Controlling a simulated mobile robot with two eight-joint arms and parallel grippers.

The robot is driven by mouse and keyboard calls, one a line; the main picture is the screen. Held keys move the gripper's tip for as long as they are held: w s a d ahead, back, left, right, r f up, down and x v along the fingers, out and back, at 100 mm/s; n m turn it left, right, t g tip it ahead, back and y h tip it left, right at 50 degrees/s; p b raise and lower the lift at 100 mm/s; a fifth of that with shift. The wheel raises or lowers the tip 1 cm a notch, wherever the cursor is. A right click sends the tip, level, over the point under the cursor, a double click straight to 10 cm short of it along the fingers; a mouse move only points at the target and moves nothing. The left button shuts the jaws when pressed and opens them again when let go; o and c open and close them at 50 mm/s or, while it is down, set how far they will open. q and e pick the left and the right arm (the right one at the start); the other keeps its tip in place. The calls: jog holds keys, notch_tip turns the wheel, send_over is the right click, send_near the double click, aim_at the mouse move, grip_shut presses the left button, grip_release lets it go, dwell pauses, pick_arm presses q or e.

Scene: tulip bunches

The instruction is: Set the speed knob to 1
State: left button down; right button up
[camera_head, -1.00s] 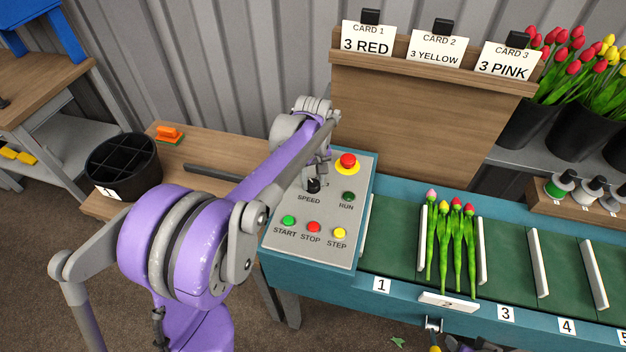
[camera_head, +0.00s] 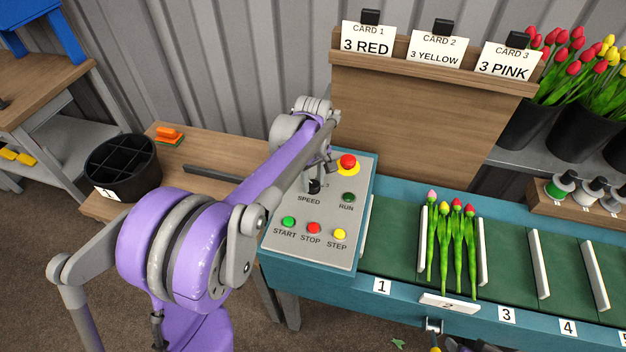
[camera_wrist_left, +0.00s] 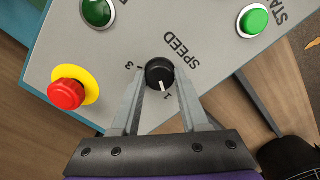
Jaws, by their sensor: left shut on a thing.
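The black speed knob (camera_head: 314,187) sits on the grey control panel, above the word SPEED. In the left wrist view the knob (camera_wrist_left: 160,73) has a white pointer line, aimed at or very near the 1 mark (camera_wrist_left: 168,97). The 3 mark (camera_wrist_left: 129,66) lies to its left there. My left gripper (camera_wrist_left: 161,80) is shut on the knob, with one finger on each side of it. In the head view my left gripper (camera_head: 320,178) is at the knob, partly hidden by its own wrist. My right gripper is not in view.
On the panel (camera_head: 350,260) a red mushroom button (camera_head: 348,161), green RUN lamp (camera_head: 348,197) and START (camera_head: 289,222), STOP (camera_head: 314,228) and STEP (camera_head: 340,234) buttons stand close by. A conveyor (camera_head: 390,245) with tulips (camera_head: 457,250) extends right. A black divided bin (camera_head: 123,165) stands left.

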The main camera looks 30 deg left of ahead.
aim_at(313, 184)
pick_arm(q)
jog(key=shift+c, duration=2.1)
grip_release()
notch_tip(313, 184, up, 11)
jog(key=shift+p, duration=0.35)
jog(key=shift+f, duration=0.1)
jog(key=s+d+f+m+t, duration=0.1)
jog(key=s+d+f+m, duration=0.2)
jog(key=s, duration=0.4)
jog(key=s+d+f+m+t+p, duration=0.1)
jog(key=s+d+f+m+t, duration=0.1)
jog(key=s+m, duration=0.3)
jog(key=s+d+f+m+t, duration=0.2)
jog(key=s+d+f+m, duration=0.1)
jog(key=s, duration=0.6)
jog(key=shift+s+d+f+m+p, duration=0.1)
jog(key=shift+d+f+m+p, duration=0.05)
jog(key=shift+d+m, duration=0.3)
jog(key=shift+s+d+f+m+p, duration=0.1)
jog(key=shift+d+f+m+p, duration=0.05)
jog(key=shift+d+m, duration=0.3)
